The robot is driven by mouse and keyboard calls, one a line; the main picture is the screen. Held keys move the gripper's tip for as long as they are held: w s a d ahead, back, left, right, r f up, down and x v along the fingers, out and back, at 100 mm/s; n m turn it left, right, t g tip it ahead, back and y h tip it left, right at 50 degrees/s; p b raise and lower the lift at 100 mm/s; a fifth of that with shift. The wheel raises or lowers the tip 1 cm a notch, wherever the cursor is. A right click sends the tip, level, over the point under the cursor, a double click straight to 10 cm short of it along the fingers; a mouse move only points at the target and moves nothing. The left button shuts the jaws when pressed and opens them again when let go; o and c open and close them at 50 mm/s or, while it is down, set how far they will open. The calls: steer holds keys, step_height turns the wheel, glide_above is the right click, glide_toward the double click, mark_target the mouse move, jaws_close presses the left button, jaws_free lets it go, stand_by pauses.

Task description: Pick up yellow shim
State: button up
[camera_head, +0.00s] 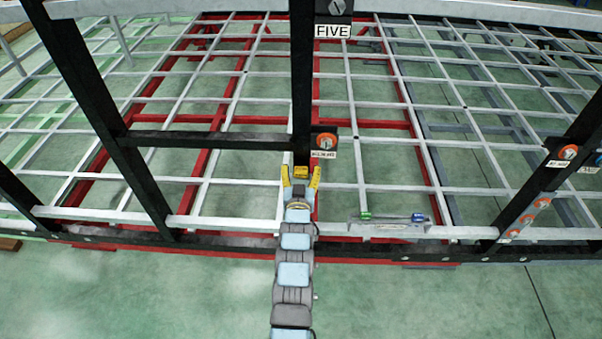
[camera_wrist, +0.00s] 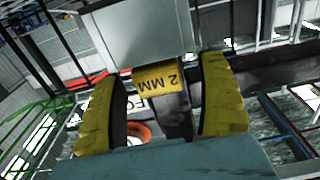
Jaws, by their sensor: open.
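The yellow shim (camera_head: 300,172) is at the lower end of the black upright post in the head view. In the wrist view the yellow shim (camera_wrist: 160,78) carries the upside-down black text "2 MM" and lies against a grey surface. My gripper (camera_head: 300,178) is open, with its yellow fingers on either side of the shim. In the wrist view a gap shows between the shim and each finger. Whether the fingertips reach past the shim is hard to tell.
An orange round fitting (camera_head: 326,141) with a white label is just right of the shim. A black crossbar (camera_head: 215,140) meets the post from the left. A small tray (camera_head: 388,228) with blue and green items sits right on the white grid frame (camera_head: 370,188).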

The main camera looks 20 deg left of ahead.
steer(key=shift+w, duration=0.1)
steer(key=c, duration=1.3)
steer(key=shift+r, duration=0.1)
